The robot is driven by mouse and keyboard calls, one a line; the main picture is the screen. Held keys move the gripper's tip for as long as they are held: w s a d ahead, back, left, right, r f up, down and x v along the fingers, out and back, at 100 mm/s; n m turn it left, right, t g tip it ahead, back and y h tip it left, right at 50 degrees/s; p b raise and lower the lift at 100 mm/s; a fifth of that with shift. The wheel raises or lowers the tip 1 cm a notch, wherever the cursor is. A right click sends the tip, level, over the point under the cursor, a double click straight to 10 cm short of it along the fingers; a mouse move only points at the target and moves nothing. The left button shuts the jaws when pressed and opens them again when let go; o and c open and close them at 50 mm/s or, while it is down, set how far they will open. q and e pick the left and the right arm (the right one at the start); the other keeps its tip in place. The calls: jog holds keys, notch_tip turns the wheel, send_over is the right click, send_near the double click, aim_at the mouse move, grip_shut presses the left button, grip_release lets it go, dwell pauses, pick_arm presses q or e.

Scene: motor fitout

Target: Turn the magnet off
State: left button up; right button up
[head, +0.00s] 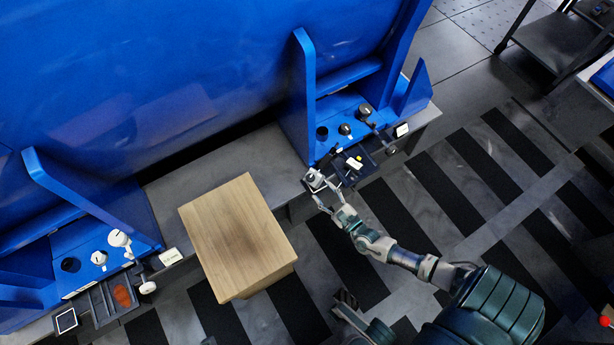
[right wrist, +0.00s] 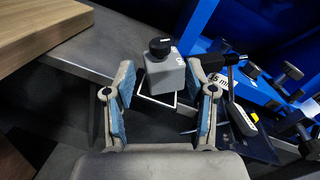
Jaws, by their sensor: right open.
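The magnet is a grey block (right wrist: 165,76) with a black round knob (right wrist: 160,47) on top, and it sits at the edge of the grey bench. In the head view the magnet (head: 314,180) is small, at the left of the right-hand blue fixture's front. My right gripper (right wrist: 161,105) is open, with its two blue-padded fingers apart and the magnet just beyond and between their tips. It also shows in the head view (head: 324,197), close to the magnet. I cannot tell whether the fingers touch it. A dark part of mine shows at bottom centre; my left gripper's jaws cannot be made out.
A wooden block (head: 235,230) stands left of the magnet. Blue fixture walls (head: 304,95) rise behind it. A black lever (right wrist: 218,62) and a dark tray (right wrist: 245,120) lie right of it. The striped floor in front is open.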

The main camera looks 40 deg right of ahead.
aim_at(313, 181)
jog(key=w, duration=0.2)
jog(key=w+b, duration=0.1)
jog(key=w, duration=0.3)
jog(key=shift+w+d+f, duration=0.15)
jog(key=shift+w+d, duration=0.1)
jog(key=shift+d, duration=0.1)
jog(key=shift+w, duration=0.65)
grip_shut()
